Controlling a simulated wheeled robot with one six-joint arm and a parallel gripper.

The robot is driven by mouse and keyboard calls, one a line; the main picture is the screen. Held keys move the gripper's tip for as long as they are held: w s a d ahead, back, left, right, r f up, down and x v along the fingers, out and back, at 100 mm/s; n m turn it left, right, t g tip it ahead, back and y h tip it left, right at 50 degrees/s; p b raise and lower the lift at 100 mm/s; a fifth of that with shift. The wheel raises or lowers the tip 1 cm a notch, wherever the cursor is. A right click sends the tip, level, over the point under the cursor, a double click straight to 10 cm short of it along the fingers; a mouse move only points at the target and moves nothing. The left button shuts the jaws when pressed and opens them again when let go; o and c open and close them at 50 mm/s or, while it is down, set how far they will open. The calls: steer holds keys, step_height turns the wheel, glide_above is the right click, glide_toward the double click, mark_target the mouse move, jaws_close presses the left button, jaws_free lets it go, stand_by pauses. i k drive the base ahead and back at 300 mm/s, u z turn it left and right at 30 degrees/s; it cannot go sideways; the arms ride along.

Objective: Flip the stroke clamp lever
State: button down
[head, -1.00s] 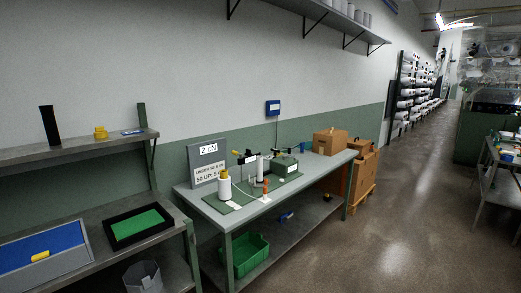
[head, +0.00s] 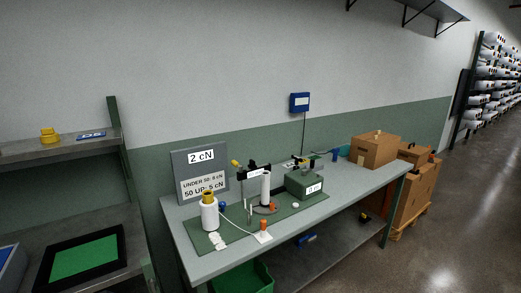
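The test device stands on a green mat (head: 192,243) on the grey workbench (head: 345,192). It has a black arm assembly with a yellow-tipped part (head: 236,164), a white cylinder (head: 266,187) and a green box (head: 305,184) with a small display. Which part is the stroke clamp lever is too small to tell. A white yarn cone (head: 209,214) with a yellow top stands at the mat's left, its thread running to an orange-topped piece (head: 263,226). My gripper is not in view.
A sign reading 2 cN (head: 200,173) stands behind the mat. A cardboard box (head: 375,150) sits at the bench's right end, with more boxes (head: 412,190) on a pallet beyond. A green bin (head: 240,277) is below. Open floor (head: 455,225) lies at right.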

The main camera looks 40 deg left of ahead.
mark_target(236, 164)
steer(key=u, duration=0.25)
steer(key=i, duration=1.25)
steer(key=u, duration=1.55)
steer(key=i, duration=1.05)
steer(key=u, duration=0.9)
